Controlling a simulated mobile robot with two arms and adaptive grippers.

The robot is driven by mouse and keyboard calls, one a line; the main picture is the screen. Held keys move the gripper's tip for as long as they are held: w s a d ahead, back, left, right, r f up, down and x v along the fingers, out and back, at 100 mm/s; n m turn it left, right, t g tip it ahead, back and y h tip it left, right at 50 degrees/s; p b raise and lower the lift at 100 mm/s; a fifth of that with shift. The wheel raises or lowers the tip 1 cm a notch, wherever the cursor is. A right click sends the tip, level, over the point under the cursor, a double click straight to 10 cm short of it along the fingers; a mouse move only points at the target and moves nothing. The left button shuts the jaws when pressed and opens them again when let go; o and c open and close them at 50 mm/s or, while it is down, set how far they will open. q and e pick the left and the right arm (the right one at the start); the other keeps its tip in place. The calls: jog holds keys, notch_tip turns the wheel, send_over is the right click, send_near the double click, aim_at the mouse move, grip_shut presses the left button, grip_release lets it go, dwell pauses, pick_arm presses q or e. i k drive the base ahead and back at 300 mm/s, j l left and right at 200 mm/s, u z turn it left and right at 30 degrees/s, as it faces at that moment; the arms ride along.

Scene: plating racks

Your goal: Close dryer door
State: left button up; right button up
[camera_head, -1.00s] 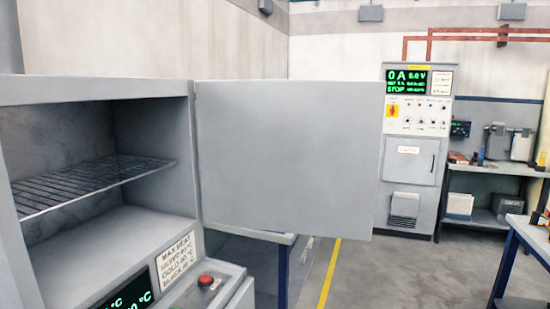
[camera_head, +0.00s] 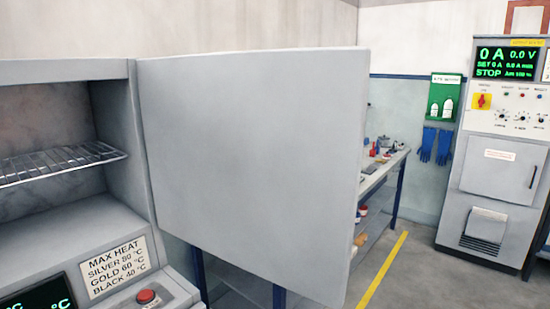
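The dryer (camera_head: 118,165) stands at the left of the head view, and only its right part is in the frame. Its grey door (camera_head: 255,165) is swung wide open to the right, hinged at the dryer's right front edge. The door is seen nearly face on. Inside the dryer is a wire rack (camera_head: 62,163), and no parts show on it. Neither of my grippers is in view.
Below the chamber are a heat-limit label (camera_head: 116,266), a green display (camera_head: 45,295) and a red button (camera_head: 147,297). A workbench (camera_head: 383,170) stands behind the door. A power cabinet (camera_head: 503,190) stands at the right. Grey floor with a yellow line (camera_head: 383,270) is clear between them.

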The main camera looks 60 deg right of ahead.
aim_at(256, 157)
jog(key=l, duration=0.5)
jog(key=k+l+u, duration=0.1)
jog(key=l, duration=0.35)
jog(key=k+l, duration=0.1)
jog(key=l, duration=0.4)
jog(key=l+u, duration=0.1)
jog(key=l, duration=0.4)
jog(key=k+l, duration=0.15)
jog(key=l, duration=0.3)
jog(key=i+l, duration=0.15)
jog(key=l, duration=0.15)
jog(key=i+l+u, duration=0.1)
jog(key=l, duration=0.25)
